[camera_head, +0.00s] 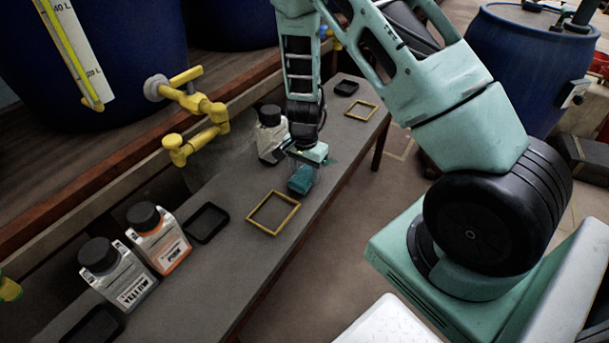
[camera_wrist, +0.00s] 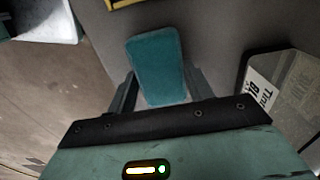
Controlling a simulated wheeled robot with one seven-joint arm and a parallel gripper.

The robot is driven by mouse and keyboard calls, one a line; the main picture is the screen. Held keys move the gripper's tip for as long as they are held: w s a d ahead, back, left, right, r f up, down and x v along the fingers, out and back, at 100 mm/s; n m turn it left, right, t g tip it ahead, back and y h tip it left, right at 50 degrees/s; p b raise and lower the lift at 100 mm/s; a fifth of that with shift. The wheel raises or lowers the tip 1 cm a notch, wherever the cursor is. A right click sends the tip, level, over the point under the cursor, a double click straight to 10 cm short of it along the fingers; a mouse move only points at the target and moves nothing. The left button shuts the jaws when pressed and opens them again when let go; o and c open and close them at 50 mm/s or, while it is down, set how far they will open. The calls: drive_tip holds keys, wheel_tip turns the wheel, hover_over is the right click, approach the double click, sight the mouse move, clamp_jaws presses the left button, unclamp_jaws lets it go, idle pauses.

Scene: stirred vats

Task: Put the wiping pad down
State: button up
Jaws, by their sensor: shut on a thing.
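The wiping pad (camera_wrist: 156,68) is a teal block with rounded corners. My gripper (camera_wrist: 161,88) is shut on it, with one finger on each side of the pad in the wrist view. In the head view the pad (camera_head: 302,180) hangs below my gripper (camera_head: 306,168), over the right edge area of the grey bench (camera_head: 236,180). Whether the pad touches the bench top cannot be told. A yellow square frame (camera_head: 273,213) lies flat on the bench, nearer the camera than the pad, and is empty.
A bottle (camera_head: 270,133) stands just left of my gripper. Bottles labelled PINK (camera_head: 160,240) and YELLOW (camera_head: 119,275) stand nearer, beside a black tray (camera_head: 207,223). A second yellow frame (camera_head: 361,110) and black tray (camera_head: 346,88) lie at the far end. Yellow taps (camera_head: 197,105) overhang the left side.

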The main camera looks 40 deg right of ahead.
drive_tip(key=shift+f, duration=0.2)
drive_tip(key=o, duration=1.1)
